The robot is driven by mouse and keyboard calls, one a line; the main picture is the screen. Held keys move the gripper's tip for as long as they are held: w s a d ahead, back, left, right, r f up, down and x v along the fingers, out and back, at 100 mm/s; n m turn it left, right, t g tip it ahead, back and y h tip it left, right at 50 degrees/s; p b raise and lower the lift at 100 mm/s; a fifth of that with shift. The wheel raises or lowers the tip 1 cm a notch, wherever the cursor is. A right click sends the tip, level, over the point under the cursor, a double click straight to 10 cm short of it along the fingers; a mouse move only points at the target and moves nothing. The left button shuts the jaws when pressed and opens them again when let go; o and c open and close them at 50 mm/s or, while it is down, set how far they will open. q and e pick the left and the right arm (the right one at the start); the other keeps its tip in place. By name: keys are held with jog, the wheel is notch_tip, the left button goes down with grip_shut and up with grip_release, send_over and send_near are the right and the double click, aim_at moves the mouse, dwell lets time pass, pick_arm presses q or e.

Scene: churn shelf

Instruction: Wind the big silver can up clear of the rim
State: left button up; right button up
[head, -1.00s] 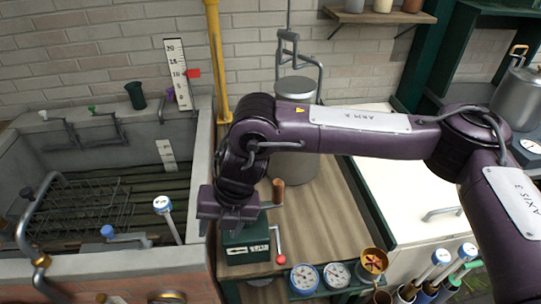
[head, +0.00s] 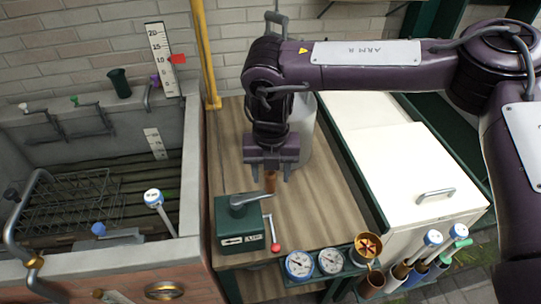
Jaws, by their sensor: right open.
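The big silver can (head: 305,135) stands on the wooden counter, mostly hidden behind my right arm; only its right side shows. A green winch box (head: 232,228) sits at the counter's front left. Its grey crank (head: 245,200) reaches back to an upright wooden handle (head: 270,183). My right gripper (head: 270,174) points down over the handle, open, with a fingertip on either side of the handle's top. I cannot tell whether they touch it. A red-knobbed lever (head: 274,240) is on the box's right. My left gripper is out of view.
A stone basin (head: 190,140) with a wire rack (head: 70,205) is at left, with a scale (head: 161,60) bearing a red pointer behind it. A yellow post (head: 205,60) stands between basin and counter. Gauges (head: 299,265) line the front edge. A white lidded chest (head: 400,170) is at right.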

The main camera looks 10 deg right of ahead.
notch_tip(320, 180, down, 2)
jog(key=shift+w, duration=0.1)
jog(key=shift+w+f, duration=0.15)
jog(key=shift+f, duration=0.25)
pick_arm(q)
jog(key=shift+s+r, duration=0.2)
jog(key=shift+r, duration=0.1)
